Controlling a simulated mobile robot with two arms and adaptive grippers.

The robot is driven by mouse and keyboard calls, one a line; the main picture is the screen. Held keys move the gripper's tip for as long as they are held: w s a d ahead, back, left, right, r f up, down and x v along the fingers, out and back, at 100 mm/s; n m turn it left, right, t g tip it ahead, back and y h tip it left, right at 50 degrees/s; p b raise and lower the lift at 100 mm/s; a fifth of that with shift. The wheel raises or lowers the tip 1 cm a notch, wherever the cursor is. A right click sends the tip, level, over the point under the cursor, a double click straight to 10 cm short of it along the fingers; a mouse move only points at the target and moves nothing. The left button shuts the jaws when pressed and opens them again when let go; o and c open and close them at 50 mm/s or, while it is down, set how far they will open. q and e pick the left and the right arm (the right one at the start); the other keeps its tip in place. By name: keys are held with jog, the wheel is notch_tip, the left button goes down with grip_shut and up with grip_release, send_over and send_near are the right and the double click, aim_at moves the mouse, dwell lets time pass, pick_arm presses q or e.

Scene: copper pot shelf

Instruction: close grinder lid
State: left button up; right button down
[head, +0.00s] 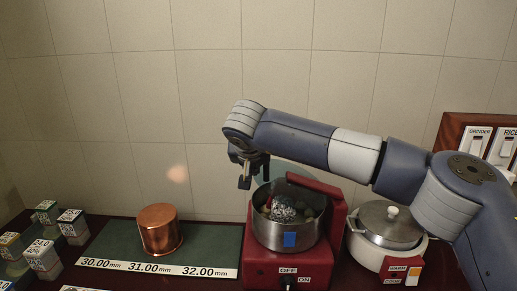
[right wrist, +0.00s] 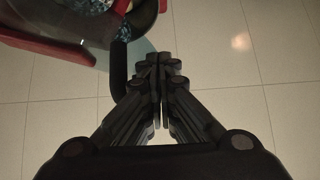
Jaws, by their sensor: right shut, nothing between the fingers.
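The grinder (head: 262,262) is a red base with a round metal bowl, standing right of the middle in the head view. The bowl (head: 272,238) is uncovered and dark and pale bits show in it. A clear, greenish lid (head: 290,172) stands raised behind the bowl, partly hidden by my right arm. In the right wrist view the lid (right wrist: 138,62) shows with a dark curved handle (right wrist: 119,70) beside my fingers. My right gripper (head: 246,180) is shut and empty, above the bowl's back left edge; it also shows in the right wrist view (right wrist: 157,62). My left gripper is out of view.
A rice cooker (head: 388,238) with a metal lid stands right of the grinder. A copper pot (head: 160,230) sits on a green mat with a size scale. Several small labelled blocks (head: 73,225) stand at the left. A switch panel (head: 478,142) is at the right.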

pick_arm(q)
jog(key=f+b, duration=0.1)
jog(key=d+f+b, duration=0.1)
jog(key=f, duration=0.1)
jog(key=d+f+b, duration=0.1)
jog(key=b, duration=0.1)
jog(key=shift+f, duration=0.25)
pick_arm(e)
notch_tip(320, 180, down, 9)
jog(key=a, duration=0.2)
jog(key=shift+h, duration=0.4)
jog(key=shift+s+f, duration=0.1)
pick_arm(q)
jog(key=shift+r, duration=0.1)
